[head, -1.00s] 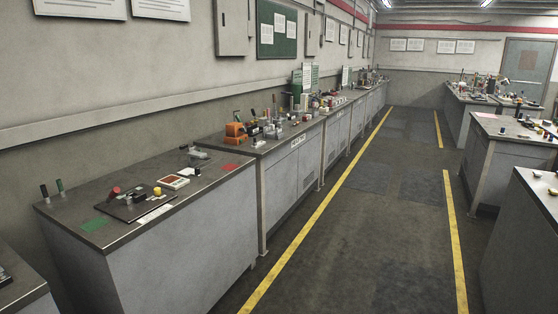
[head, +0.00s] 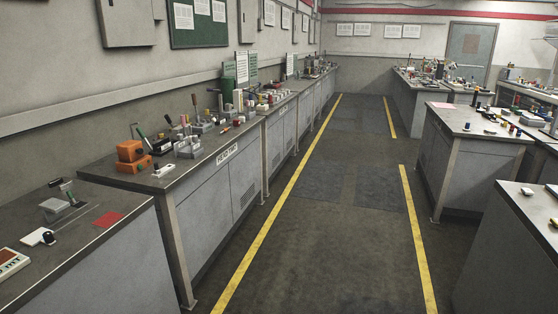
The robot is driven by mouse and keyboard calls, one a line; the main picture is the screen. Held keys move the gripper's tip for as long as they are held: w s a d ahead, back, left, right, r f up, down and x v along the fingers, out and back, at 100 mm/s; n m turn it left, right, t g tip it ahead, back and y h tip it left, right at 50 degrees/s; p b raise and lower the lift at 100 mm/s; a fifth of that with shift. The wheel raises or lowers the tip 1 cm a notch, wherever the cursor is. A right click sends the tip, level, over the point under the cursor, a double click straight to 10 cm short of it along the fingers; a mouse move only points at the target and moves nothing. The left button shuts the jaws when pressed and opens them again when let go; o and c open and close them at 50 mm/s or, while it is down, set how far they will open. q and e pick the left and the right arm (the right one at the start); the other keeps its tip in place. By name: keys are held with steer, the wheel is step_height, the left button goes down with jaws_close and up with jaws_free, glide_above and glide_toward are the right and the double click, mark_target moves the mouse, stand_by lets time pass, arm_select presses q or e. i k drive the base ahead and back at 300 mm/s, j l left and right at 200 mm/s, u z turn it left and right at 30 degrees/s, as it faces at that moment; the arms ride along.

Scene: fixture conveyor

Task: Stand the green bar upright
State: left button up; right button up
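No thing in the head view can be picked out for certain as the green bar. Neither of my grippers is in view.
A row of grey benches (head: 215,195) runs along the left wall. More benches (head: 470,150) stand on the right. The aisle floor (head: 330,235) between the yellow lines is clear. A red square (head: 108,219) marks the near left bench top.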

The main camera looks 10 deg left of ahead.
mark_target(138, 130)
steer(key=i+z, duration=0.15)
steer(key=i, duration=2)
